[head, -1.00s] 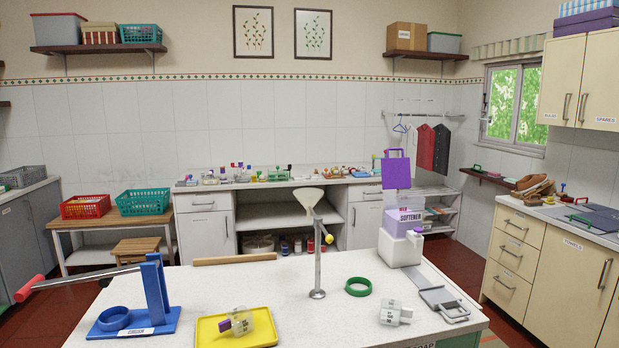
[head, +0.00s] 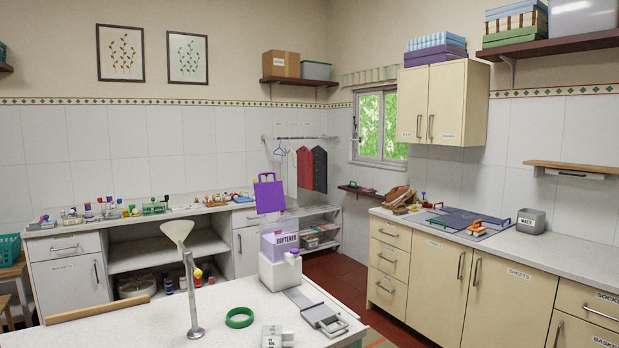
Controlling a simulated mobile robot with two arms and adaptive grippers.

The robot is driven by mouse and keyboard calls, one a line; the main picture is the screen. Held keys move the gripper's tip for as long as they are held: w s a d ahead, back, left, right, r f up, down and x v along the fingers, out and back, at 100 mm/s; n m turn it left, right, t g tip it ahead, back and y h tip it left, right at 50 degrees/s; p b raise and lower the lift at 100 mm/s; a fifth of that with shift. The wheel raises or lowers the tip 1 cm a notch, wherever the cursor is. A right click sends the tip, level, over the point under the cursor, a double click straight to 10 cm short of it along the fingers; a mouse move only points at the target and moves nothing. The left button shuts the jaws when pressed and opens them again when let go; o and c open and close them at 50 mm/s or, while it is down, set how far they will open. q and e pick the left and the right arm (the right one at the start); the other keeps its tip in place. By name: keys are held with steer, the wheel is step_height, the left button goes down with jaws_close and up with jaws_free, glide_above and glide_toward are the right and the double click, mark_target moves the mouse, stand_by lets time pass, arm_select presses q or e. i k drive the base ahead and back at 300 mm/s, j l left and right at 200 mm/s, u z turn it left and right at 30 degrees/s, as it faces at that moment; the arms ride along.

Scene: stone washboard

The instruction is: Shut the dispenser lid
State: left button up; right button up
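The dispenser (head: 283,262) stands on the near white worktop, a white box with a lilac upper part labelled SOFTENER and a small purple cap at its right. A purple panel with a loop handle (head: 269,195) stands upright above it and looks like its raised lid. The join between panel and box is hard to make out. Neither gripper shows in the head view.
On the near worktop (head: 120,323) are a metal post with a cream funnel (head: 190,290), a green ring (head: 239,317) and a grey metal latch-like piece (head: 324,317). Cream cabinets (head: 440,270) line the right. Red floor shows between worktop and cabinets.

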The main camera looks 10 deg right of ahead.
mark_target(269, 196)
steer(key=i+l+z, duration=0.35)
steer(key=z, duration=0.15)
steer(key=i+l+z, duration=0.1)
steer(key=i+z, duration=0.4)
steer(key=i+j+z, duration=0.1)
steer(key=i+z, duration=0.35)
steer(key=i+l, duration=0.15)
steer(key=i, duration=0.7)
steer(key=i+l+z, duration=0.15)
steer(key=i, duration=0.75)
steer(key=i+j+u, duration=0.15)
steer(key=u, duration=0.25)
steer(key=i+u, duration=0.65)
steer(key=u, duration=0.2)
steer(key=i+l+u, duration=0.1)
steer(key=i+u, duration=0.15)
steer(key=u, duration=0.2)
steer(key=i+l+u, duration=0.2)
steer(key=u, duration=0.2)
steer(key=i, duration=0.05)
